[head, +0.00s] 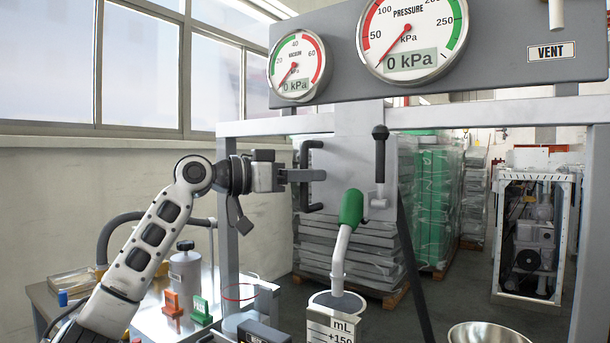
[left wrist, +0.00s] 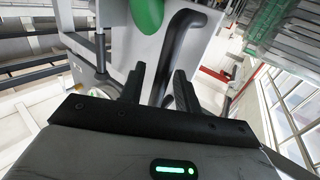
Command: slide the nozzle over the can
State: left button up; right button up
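The nozzle (head: 345,230) has a green grip and a pale bent spout, and hangs on a grey carriage plate (head: 356,130). Its spout points down at a container marked mL (head: 333,325). A black handle (head: 306,180) is on the plate's left side. My left gripper (head: 306,175) is at this handle. In the left wrist view its fingers (left wrist: 160,90) stand apart, with the black handle (left wrist: 176,50) between them. I cannot tell whether they touch it. A grey can-like vessel with a black knob (head: 186,272) stands at left; I cannot tell which vessel is the can. My right gripper is out of view.
A clear cylinder with a red ring (head: 240,294) stands left of the mL container. Orange (head: 173,304) and green (head: 202,311) clips are near it. A metal bowl (head: 487,334) is at lower right. The frame's crossbar (head: 480,114) and post (head: 592,240) bound the space.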

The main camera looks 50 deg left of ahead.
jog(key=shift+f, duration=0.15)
pick_arm(q)
jog(key=shift+s+a, duration=0.1)
jog(key=shift+s, duration=0.15)
jog(key=b+v, duration=0.5)
jog(key=v, duration=1)
jog(key=shift+s, duration=0.2)
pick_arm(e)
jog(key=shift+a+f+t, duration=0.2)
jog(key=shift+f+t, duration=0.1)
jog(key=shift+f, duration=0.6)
pick_arm(q)
jog(key=shift+a, duration=0.15)
